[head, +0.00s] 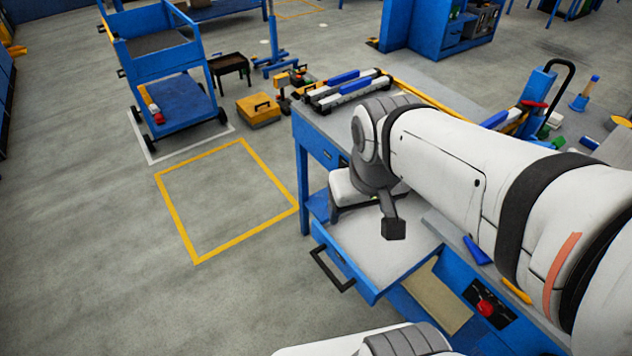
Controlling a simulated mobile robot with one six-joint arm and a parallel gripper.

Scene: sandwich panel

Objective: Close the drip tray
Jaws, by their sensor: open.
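The drip tray (348,266) is pulled out from the blue workbench, with a blue front and a pale flat inside. Its black bar handle (331,270) sticks out on the left front face. My gripper (393,229) hangs from my white arm above the pale inside of the tray, to the right of the handle and apart from it. Its dark end is small in view and holds nothing that I can see. My arm hides part of the bench top and the back of the tray.
A red knob (486,308) sits on a dark panel on the bench front. Tools and rails (345,88) lie on the bench top. A blue cart (180,100) and a yellow case (258,110) stand farther back. The yellow-outlined floor area at left is clear.

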